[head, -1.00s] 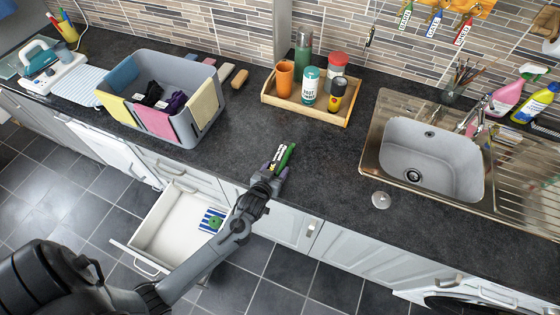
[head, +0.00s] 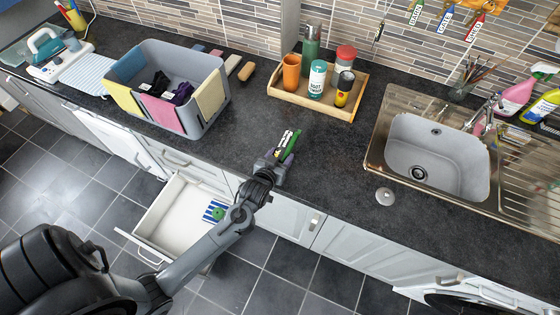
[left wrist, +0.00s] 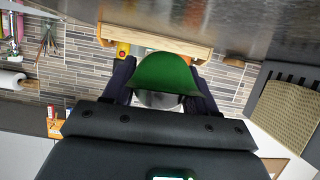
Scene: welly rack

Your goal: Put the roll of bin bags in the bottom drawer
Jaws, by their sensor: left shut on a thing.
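The roll of bin bags (head: 288,146) is green with a white and dark label. My left gripper (head: 281,156) is shut on it near the counter's front edge, and the roll tilts up from the fingers. In the left wrist view the green roll (left wrist: 167,74) sits between the two dark fingers of the left gripper (left wrist: 165,90), and it appears clear of the counter. An open white drawer (head: 160,232) stands out low from the cabinets, left of and below my gripper. A blue-striped item with a green round thing lies at its right end. My right gripper is out of view.
A wooden tray (head: 300,104) of bottles and cups stands behind the roll. A grey crate (head: 200,128) with cloths is to the left. The sink (head: 437,150) is to the right. The drawer's left and middle floor is bare.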

